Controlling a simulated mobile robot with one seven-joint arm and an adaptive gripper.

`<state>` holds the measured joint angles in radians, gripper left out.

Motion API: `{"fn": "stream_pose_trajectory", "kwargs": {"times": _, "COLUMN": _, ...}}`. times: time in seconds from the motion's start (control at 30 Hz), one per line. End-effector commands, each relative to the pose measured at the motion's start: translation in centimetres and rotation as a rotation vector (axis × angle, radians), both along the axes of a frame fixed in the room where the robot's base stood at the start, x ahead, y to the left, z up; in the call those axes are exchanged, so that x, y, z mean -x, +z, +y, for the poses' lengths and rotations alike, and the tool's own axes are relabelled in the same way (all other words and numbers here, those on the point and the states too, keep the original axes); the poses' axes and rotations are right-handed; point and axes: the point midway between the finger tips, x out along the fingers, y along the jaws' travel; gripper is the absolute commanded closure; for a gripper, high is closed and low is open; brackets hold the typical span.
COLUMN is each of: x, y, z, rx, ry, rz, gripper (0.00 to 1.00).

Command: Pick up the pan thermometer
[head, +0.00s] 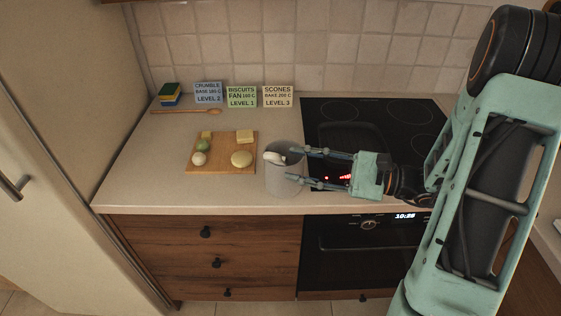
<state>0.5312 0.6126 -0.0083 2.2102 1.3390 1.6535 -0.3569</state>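I cannot pick out a pan thermometer for certain. A grey cylindrical container (283,185) stands near the counter's front edge, left of the hob. A whitish object (275,157) shows at its mouth; it is too small to tell what it is. My gripper (297,164) reaches in from the right with its two fingers apart. The fingertips are at the container's right side, one by the far rim and one by the near wall.
A wooden board (222,166) with several food pieces lies left of the container. Three recipe cards (242,96) stand along the back wall, beside sponges (170,94) and a wooden spoon (187,111). The black hob (375,125) lies to the right.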

Motion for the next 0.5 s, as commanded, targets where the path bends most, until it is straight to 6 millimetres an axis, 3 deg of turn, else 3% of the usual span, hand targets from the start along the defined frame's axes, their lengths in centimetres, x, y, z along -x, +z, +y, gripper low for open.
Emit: {"fn": "stream_pose_trajectory", "kwargs": {"times": 0.5, "x": -1.6, "y": 0.7, "z": 5.3, "rx": 0.001, "ry": 0.002, "rz": 0.002, "gripper": 0.68}}
